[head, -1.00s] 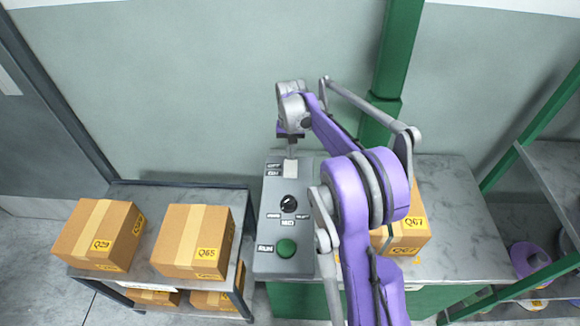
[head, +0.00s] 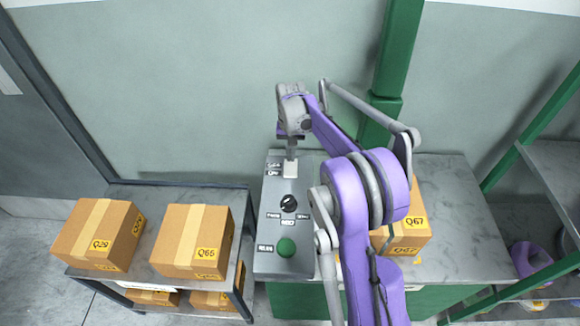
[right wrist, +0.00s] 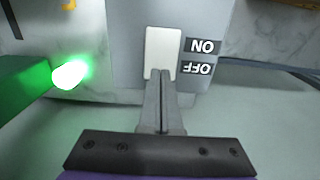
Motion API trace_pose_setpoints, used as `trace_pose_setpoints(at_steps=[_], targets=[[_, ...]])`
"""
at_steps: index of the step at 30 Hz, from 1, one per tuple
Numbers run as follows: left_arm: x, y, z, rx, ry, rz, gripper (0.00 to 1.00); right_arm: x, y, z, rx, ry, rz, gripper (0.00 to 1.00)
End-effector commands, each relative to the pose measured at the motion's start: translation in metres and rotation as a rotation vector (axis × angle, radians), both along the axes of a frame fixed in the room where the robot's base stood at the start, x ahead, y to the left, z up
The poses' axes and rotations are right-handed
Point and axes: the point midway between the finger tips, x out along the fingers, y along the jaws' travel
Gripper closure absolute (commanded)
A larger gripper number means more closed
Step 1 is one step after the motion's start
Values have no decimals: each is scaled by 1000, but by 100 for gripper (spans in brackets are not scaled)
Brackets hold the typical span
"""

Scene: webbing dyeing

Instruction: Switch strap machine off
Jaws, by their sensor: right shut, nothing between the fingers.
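The strap machine's grey control panel (head: 270,215) stands in the middle of the head view. Its white rocker switch (head: 290,170) is at the far end, beside the OFF and ON labels. My right gripper (head: 291,157) is shut and empty, pointing down at the switch's far end. In the right wrist view, the shut fingertips (right wrist: 161,73) are at the OFF end of the switch (right wrist: 163,47) and look to be touching it. A green lamp (right wrist: 69,75) glows at the left there. My left gripper is not in view.
The panel also has a black knob (head: 288,203) and a green RUN button (head: 286,247). Boxes (head: 193,243) stand on a low table at the left. Another box (head: 408,240) is on the marble top, partly behind my right arm. A green post (head: 394,60) rises behind.

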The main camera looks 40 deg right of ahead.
Motion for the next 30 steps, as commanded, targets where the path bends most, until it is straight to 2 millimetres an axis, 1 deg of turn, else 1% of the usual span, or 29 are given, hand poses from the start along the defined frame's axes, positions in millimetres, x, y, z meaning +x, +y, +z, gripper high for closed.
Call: trace_pose_setpoints(at_steps=[22,26,30], targets=[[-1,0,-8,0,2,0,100,0,0,-12,0,0,0,100],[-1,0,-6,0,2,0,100,0,0,-10,0,0,0,100],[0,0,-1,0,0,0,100,0,0,-2,0,0,0,100]])
